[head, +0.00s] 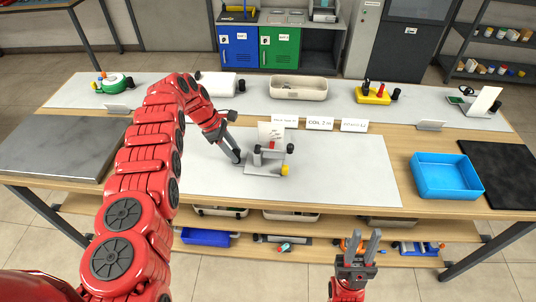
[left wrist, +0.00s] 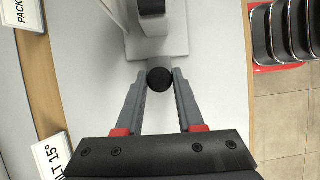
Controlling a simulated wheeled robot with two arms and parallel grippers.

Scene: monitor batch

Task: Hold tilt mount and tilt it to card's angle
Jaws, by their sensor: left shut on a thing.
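The tilt mount (head: 264,167) stands on the light mat near the table's middle. It is a grey base with uprights, a black knob, a yellow knob and a pale plate on top. My left gripper (head: 238,158) reaches it from the left. In the left wrist view, my left gripper (left wrist: 160,82) is shut on a round black knob (left wrist: 160,78) at the edge of the mount's base (left wrist: 158,47). A card reading "TILT 15°" (left wrist: 53,160) shows at lower left there. Several white cards, such as this one (head: 320,123), stand behind the mount. My right gripper (head: 358,242) is open and empty, in front of the table.
A blue tray (head: 445,192) and a black mat (head: 497,172) lie at right. A beige bin (head: 298,96) and a yellow holder (head: 373,99) stand at the back. A grey plate (head: 60,146) lies at left. The mat right of the mount is clear.

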